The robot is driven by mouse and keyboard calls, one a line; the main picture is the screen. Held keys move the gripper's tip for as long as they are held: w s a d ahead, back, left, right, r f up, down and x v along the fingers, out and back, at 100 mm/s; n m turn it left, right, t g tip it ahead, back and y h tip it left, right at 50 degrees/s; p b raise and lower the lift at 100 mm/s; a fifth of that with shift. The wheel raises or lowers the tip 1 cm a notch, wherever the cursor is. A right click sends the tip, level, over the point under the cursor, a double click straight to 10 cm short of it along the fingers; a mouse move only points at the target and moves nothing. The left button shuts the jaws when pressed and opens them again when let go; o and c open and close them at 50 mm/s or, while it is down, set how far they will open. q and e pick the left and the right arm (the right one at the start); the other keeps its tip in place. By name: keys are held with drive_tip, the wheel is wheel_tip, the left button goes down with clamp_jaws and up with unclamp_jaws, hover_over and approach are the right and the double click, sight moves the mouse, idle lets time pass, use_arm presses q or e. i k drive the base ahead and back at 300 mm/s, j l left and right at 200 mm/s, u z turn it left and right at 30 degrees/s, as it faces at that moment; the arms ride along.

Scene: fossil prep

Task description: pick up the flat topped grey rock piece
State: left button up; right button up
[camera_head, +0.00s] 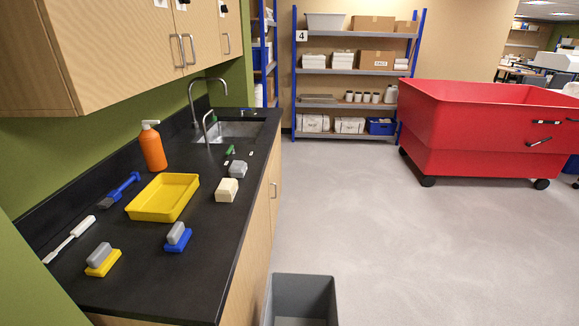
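A small grey rock-like piece (238,169) with a fairly flat top sits on the black countertop (212,272), near its front edge and short of the sink. A cream-coloured block (227,190) stands just in front of it, on the near side. Two other grey pieces are on the counter: one sits on a yellow base (103,263) at the near left, and one on a blue base (178,240) nearer the middle. Neither of my grippers shows in the head view.
The sink (236,131) is at the far end. A grey bin (303,280) stands by the counter; a red cart (470,150) stands right. Open floor lies between.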

sight(238, 169)
drive_tip(key=l+z, duration=0.1)
drive_tip(key=z, duration=0.25)
drive_tip(key=i+l+z, duration=0.1)
drive_tip(key=i+l, duration=0.15)
drive_tip(key=l, duration=0.25)
drive_tip(key=i+l+z, duration=0.15)
drive_tip(key=l, duration=0.3)
drive_tip(key=i+l+z, duration=0.1)
drive_tip(key=i+l, duration=0.25)
drive_tip(key=i+l+z, duration=0.15)
drive_tip(key=i+l, duration=0.15)
drive_tip(key=l, duration=0.2)
drive_tip(key=i+l+u, duration=0.2)
drive_tip(key=i, duration=0.3)
drive_tip(key=i+l+u, duration=0.2)
drive_tip(key=i, duration=0.3)
drive_tip(key=i+l+u, duration=0.2)
drive_tip(key=i, duration=0.3)
drive_tip(key=i+j+u, duration=0.2)
drive_tip(key=i+u, duration=0.7)
drive_tip(key=i+l+u, duration=0.1)
drive_tip(key=i+u, duration=0.35)
drive_tip(key=i+l+u, duration=0.2)
drive_tip(key=i+u, duration=0.25)
drive_tip(key=k, duration=0.1)
